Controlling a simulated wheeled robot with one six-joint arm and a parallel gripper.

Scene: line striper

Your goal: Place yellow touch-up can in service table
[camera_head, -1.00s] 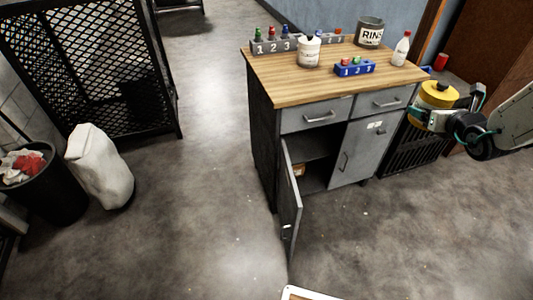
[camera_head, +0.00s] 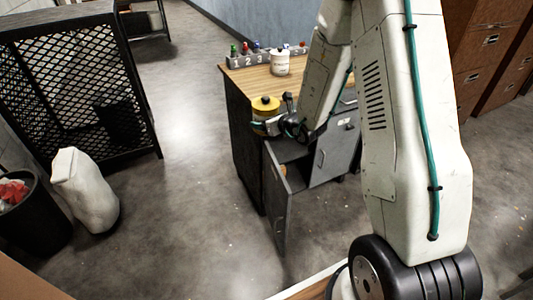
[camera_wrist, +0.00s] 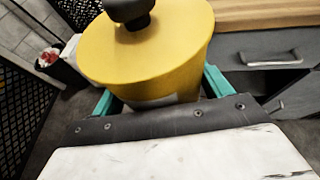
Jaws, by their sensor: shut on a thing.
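The yellow touch-up can (camera_head: 265,107) with a dark knob on top is held upright in my gripper (camera_head: 268,126). In the wrist view the can (camera_wrist: 150,55) sits between the teal fingers of my gripper (camera_wrist: 160,95), which are shut on it. The service table (camera_head: 240,75) is a grey cabinet with a wooden top. The can shows in front of the table's front left part, near the top's edge. The table's left lower door (camera_head: 278,205) stands open, and a small orange-brown item (camera_head: 283,170) shows inside. My arm hides the table top's right part.
A grey numbered rack (camera_head: 240,60) with small bottles and a white tub (camera_head: 280,63) stand on the table top. A white sack (camera_head: 85,190), a black bin (camera_head: 35,215) and a mesh cage (camera_head: 70,80) stand at left. The floor between is clear.

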